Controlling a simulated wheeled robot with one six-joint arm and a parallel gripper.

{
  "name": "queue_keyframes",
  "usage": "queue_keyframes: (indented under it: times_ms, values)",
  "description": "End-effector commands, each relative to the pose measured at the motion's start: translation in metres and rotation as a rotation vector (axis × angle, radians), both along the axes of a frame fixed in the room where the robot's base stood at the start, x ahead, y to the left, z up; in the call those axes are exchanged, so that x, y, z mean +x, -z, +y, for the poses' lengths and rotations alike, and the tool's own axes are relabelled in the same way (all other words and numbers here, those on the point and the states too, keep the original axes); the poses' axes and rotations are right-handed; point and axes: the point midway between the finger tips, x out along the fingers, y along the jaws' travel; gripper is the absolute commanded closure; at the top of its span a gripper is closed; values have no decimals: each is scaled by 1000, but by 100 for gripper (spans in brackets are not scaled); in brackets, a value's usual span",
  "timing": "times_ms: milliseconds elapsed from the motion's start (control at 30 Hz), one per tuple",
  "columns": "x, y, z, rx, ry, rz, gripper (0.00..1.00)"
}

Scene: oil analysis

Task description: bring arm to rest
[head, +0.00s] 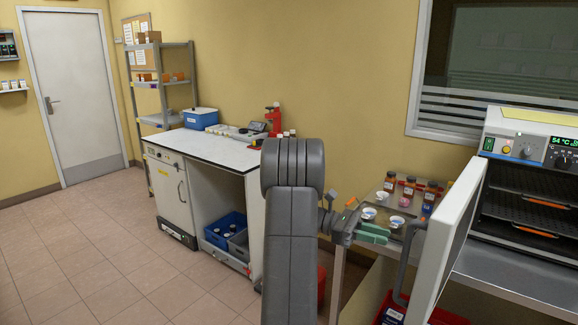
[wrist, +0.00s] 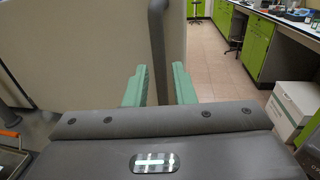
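My arm rises in the middle of the head view, and its grey links hide part of the bench behind. My gripper (head: 374,233) has green fingers pointing right, towards the open oven door (head: 452,238) and its dark bar handle (head: 403,268). In the wrist view, the two green fingertips (wrist: 159,84) stand apart. The upright handle (wrist: 158,45) shows in the gap between them, with a thin space on either side. I cannot tell how deep it lies between the fingers. Nothing is held.
The oven (head: 530,165) stands open at the right, racks showing. A side table (head: 345,225) with bottles and white dishes (head: 368,214) is behind my gripper. A white-topped bench (head: 205,147) stands left of my arm. The tiled floor at left is clear.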

Motion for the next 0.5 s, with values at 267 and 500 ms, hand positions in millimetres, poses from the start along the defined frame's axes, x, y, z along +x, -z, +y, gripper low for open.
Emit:
queue_keyframes:
  times_ms: [267, 500]
  values:
    - [-26, -2, -47, -2, 4, 1, 77]
    - [-37, -1, -68, -2, 0, -1, 77]
